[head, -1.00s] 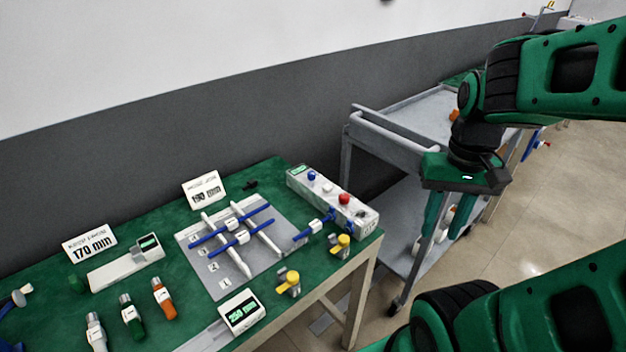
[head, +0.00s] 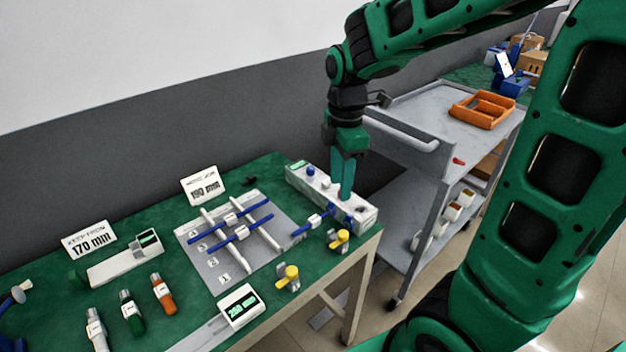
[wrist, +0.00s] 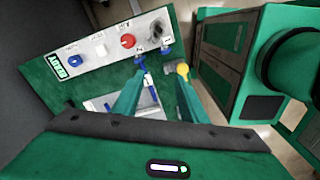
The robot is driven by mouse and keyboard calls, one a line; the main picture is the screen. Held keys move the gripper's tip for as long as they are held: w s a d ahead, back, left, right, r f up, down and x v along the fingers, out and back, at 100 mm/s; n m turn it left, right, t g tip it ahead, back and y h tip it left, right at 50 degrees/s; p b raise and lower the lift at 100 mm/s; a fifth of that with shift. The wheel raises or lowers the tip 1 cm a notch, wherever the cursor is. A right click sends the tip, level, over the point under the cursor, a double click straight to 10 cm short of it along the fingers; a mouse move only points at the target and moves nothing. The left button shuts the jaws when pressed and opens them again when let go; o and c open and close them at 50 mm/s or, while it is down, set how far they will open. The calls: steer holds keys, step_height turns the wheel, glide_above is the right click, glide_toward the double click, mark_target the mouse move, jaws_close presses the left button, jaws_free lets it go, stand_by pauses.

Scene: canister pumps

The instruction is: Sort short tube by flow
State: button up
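A blue tube piece with a white tag (head: 314,222) lies at the front of the white control box (head: 312,184). Two more blue tubes with white tags (head: 241,232) lie across white rails on a grey board (head: 222,287). My gripper (head: 345,197) points down in front of the box's right part and hides its red button in the head view. In the wrist view my gripper (wrist: 160,74) has its two fingers apart, with the tagged blue tube (wrist: 146,78) showing near the left fingertip. I see nothing held. The box's red button (wrist: 128,41) shows there.
Yellow-topped valves (head: 288,278) stand at the table's front right. A card reading 170 mm (head: 89,240), a gauge with a display (head: 240,306) and coloured fittings (head: 163,293) are on the green table. A grey cart (head: 430,115) with an orange tray (head: 483,110) stands behind right.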

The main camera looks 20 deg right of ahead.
mark_target(314, 218)
steer(key=w+a+f+n, duration=0.2)
steer(key=w+a+n, duration=0.1)
steer(key=a+n, duration=0.2)
steer(key=f, duration=1)
steer(key=shift+w, duration=0.2)
jaws_close()
steer(key=shift+s+a, duration=0.25)
steer(key=shift+a, duration=0.4)
steer(key=shift+s+a, duration=0.2)
steer(key=shift+a, duration=0.45)
steer(key=shift+r, duration=3)
